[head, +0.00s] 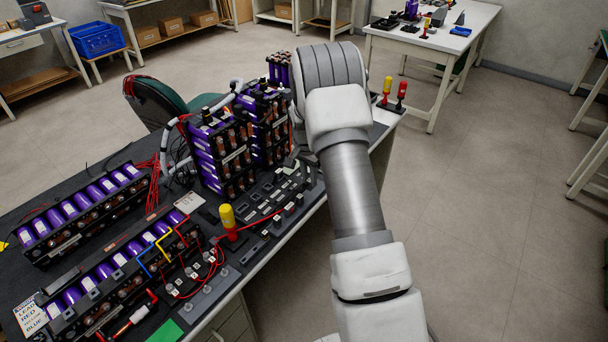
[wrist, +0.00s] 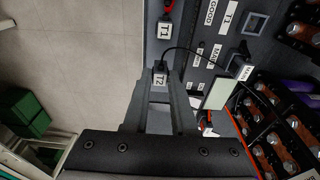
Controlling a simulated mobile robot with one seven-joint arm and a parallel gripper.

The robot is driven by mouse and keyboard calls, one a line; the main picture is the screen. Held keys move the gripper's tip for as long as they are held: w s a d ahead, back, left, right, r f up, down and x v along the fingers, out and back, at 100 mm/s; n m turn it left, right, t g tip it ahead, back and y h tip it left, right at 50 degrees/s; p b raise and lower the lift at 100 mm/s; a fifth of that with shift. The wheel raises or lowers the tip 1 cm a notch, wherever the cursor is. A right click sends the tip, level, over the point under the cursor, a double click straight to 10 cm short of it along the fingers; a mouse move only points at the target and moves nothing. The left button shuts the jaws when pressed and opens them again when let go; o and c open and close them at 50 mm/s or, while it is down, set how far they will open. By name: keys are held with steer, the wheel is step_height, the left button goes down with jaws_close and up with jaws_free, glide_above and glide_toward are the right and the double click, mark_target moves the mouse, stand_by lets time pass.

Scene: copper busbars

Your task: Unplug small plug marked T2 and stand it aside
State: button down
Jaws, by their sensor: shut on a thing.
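The small plug marked T2 (wrist: 160,77) is a dark block with a white label, in the upper middle of the wrist view. My gripper (wrist: 160,84) is shut on it, with a fingertip at each side. A thin black cable (wrist: 195,48) arcs from the plug to a dark block with a white label (wrist: 241,68). I cannot tell whether the plug is seated in a socket. In the head view my own arm hides the gripper and the plug.
Battery cells with copper parts (wrist: 301,130) are at right. The floor (wrist: 70,50) lies left of the bench edge. In the head view, tall battery stacks (head: 222,150) stand left of my arm.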

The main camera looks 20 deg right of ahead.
steer(key=shift+f+b, duration=0.45)
steer(key=shift+f, duration=0.4)
steer(key=shift+f, duration=0.15)
steer(key=shift+f, duration=0.15)
steer(key=shift+f+b, duration=0.25)
steer(key=shift+b, duration=0.3)
steer(key=c, duration=0.6)
jaws_free()
steer(key=shift+c, duration=0.2)
steer(key=shift+r, duration=0.1)
steer(key=shift+r+p, duration=1.75)
steer(key=shift+r, duration=1.25)
